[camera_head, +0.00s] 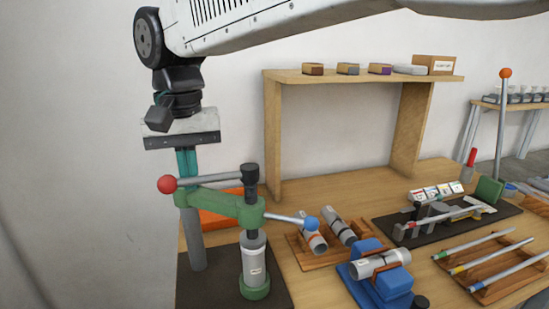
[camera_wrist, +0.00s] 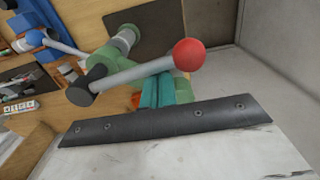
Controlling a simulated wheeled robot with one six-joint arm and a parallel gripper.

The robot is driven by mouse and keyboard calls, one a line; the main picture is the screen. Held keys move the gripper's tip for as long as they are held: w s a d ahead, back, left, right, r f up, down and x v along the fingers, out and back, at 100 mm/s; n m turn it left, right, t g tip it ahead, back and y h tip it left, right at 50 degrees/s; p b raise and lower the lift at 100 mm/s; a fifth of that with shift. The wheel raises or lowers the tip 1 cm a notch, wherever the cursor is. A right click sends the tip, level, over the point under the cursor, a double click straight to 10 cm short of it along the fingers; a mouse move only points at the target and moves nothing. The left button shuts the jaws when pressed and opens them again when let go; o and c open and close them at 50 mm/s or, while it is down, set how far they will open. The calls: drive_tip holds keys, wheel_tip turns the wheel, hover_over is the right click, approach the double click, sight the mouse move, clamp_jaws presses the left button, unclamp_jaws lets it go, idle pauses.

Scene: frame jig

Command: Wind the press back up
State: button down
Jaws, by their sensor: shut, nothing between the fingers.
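The green press (camera_head: 225,203) stands on a dark mat at the left of the bench, with a grey column and a ram. Its grey lever bar (camera_head: 210,180) runs from a black hub (camera_head: 250,172) to a red ball (camera_head: 167,184), and also shows in the wrist view (camera_wrist: 132,76). A second bar ends in a blue ball (camera_head: 312,223). A white-grey cylinder (camera_head: 254,262) stands under the ram in a green cup. My gripper (camera_head: 187,174) has its teal fingers shut and empty, pointing down close beside the lever bar near the red ball; I cannot tell if they touch it.
A blue fixture (camera_head: 390,290) holding a grey tube and a wooden cradle (camera_head: 318,260) with tubes lie right of the press. An orange tray (camera_head: 212,218) sits behind it. A wooden shelf (camera_head: 275,140) stands at the back. A wall is close on the left.

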drive_tip(key=shift+s+d, duration=0.3)
drive_tip(key=shift+s, duration=0.35)
drive_tip(key=shift+s+d, duration=0.3)
drive_tip(key=shift+s, duration=0.3)
drive_tip(key=shift+s+d, duration=0.3)
drive_tip(key=shift+s, duration=0.35)
drive_tip(key=shift+d, duration=0.1)
drive_tip(key=s+d, duration=0.2)
drive_tip(key=d, duration=0.1)
drive_tip(key=shift+s, duration=0.3)
drive_tip(key=d, duration=0.2)
drive_tip(key=s+d, duration=0.1)
drive_tip(key=d, duration=0.1)
drive_tip(key=shift+d, duration=0.15)
